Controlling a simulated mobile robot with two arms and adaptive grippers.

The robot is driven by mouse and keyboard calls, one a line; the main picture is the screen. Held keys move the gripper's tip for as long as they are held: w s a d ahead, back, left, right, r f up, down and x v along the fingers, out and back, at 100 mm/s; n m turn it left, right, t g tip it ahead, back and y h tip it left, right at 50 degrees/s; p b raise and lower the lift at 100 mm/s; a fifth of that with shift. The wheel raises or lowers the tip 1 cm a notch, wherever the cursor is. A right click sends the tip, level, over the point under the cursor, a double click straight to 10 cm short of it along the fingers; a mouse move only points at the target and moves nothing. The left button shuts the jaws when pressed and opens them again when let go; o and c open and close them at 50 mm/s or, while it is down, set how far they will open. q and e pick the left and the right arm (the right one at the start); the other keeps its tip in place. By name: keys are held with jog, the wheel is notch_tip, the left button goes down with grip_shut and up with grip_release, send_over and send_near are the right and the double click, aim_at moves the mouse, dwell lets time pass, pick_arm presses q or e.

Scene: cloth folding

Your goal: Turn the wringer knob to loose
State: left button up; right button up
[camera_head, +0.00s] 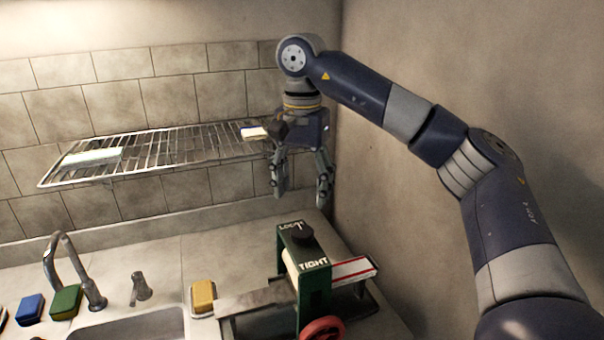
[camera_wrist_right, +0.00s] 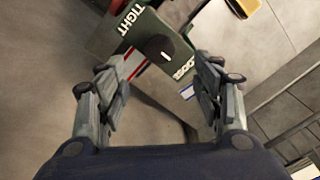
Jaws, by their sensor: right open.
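The green wringer (camera_head: 315,283) stands on the counter right of the sink, with LOOSE and TIGHT lettered on its top. My right gripper (camera_head: 298,198) hangs above the wringer, fingers down, open and empty, apart from the knob. In the right wrist view the knob (camera_wrist_right: 158,48) lies ahead, between and beyond the open fingers (camera_wrist_right: 160,88). My left gripper is not in view.
A wire rack (camera_head: 160,150) on the wall is close to the right gripper's left side. A red wheel (camera_head: 323,328) is at the wringer's front. A yellow sponge (camera_head: 203,297), green sponge (camera_head: 66,302) and blue sponge (camera_head: 29,308) lie around the sink (camera_head: 130,325).

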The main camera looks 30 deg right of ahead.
jog(key=shift+r, duration=1.3)
